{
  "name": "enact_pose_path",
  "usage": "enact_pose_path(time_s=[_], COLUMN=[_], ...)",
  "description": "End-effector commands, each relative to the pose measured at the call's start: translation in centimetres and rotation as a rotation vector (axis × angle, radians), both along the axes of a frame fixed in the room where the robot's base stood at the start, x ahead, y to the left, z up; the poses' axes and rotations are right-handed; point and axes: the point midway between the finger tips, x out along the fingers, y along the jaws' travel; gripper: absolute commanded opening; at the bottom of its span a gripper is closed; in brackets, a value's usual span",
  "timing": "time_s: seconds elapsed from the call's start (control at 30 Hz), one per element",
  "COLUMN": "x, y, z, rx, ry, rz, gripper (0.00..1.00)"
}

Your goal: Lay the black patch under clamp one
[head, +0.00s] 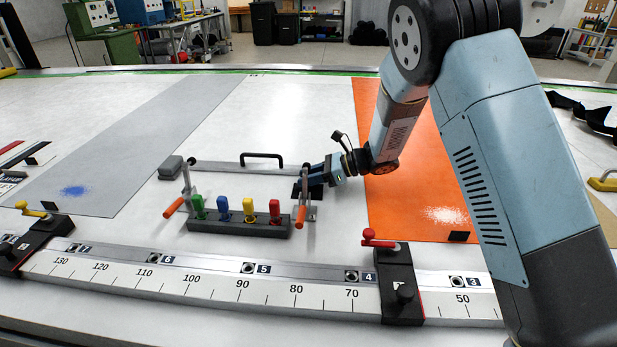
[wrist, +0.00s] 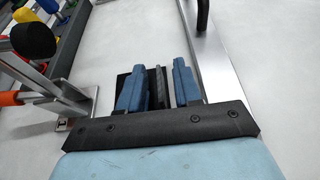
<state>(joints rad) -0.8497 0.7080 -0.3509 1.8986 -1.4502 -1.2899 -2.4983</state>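A dark piece, seemingly the black patch (wrist: 123,80), shows beneath and left of the left finger. A dark upright strip (wrist: 157,90) stands between the two blue fingers. Whether the fingers press on it is unclear. In the head view the black patch (head: 309,193) is partly hidden by the gripper and clamp. A second toggle clamp (head: 185,195) stands at the bar's left end.
A dark rack (head: 240,226) with green, blue, yellow and red pieces lies in front of the bar. A numbered ruler rail (head: 225,287) crosses the front, with a red-handled stop (head: 398,285). An orange strip (head: 415,205) lies right, a grey strip (head: 115,155) left.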

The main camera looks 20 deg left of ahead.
Motion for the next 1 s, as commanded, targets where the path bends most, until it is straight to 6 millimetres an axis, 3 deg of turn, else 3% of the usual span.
enact_pose_path(time_s=[0.27, 0.7, 1.0], x=[0.3, 2.6, 3.4], y=[-0.8, -7.7, -10.5], z=[0.4, 3.4, 4.5], rx=[0.001, 0.001, 0.0], ry=[0.0, 0.0, 0.0], rz=[-0.003, -0.004, -0.002], gripper=[0.33, 0.33, 0.33])
